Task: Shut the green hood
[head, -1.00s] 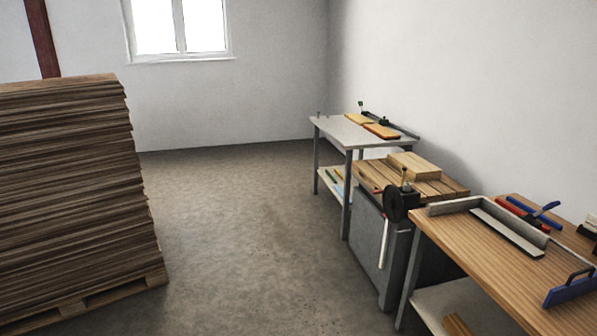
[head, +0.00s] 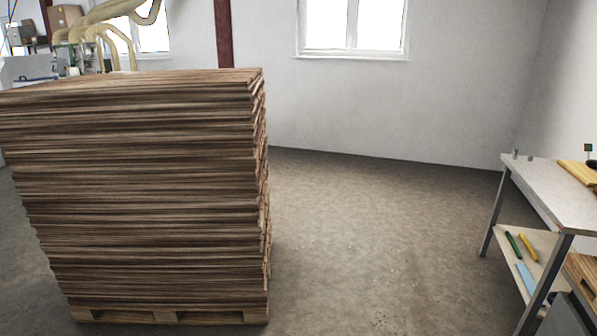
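No green hood can be made out in the head view. Neither of my grippers shows in this view, so their state is hidden. Far off at the upper left, behind the wood stack, pale hoses (head: 112,38) hang over some machinery that is too small and partly covered to tell apart.
A tall stack of wooden boards (head: 140,190) on a pallet (head: 170,314) blocks the left and middle. A workbench (head: 560,190) with a lower shelf stands at the right. Bare concrete floor (head: 370,240) lies free between them, up to the back wall (head: 450,110).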

